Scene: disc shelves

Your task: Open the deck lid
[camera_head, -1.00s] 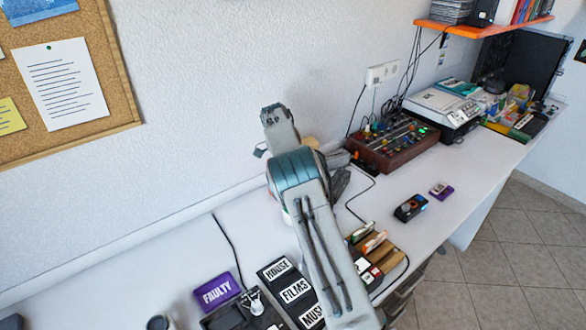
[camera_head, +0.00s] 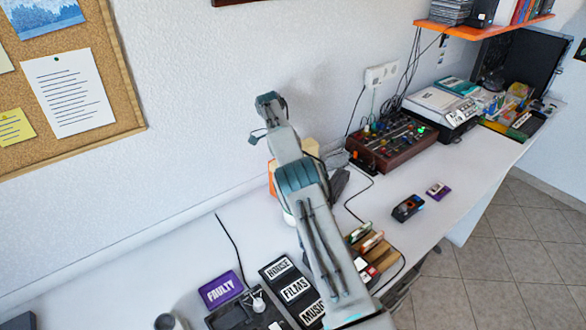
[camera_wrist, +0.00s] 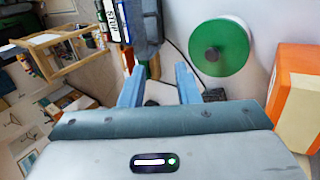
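My gripper (camera_wrist: 158,82) shows in the wrist view with its two blue-grey fingers apart and nothing held between them. A small pale object with dark parts lies beyond the fingers, partly hidden. In the head view my arm reaches over the desk and covers the gripper's fingers. No deck lid can be made out for certain. A black unit (camera_head: 228,318) with a whitish piece on it, cut off by the bottom edge, may be the deck. A green disc (camera_wrist: 236,48) with a dark centre stands right of the fingers in the wrist view.
An orange and cream box (camera_wrist: 289,100) is close at the right in the wrist view. On the desk are a purple FAULTY label (camera_head: 220,289), black labelled panels (camera_head: 295,289), a knobbed mixer (camera_head: 395,145) and a small dark device (camera_head: 408,208).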

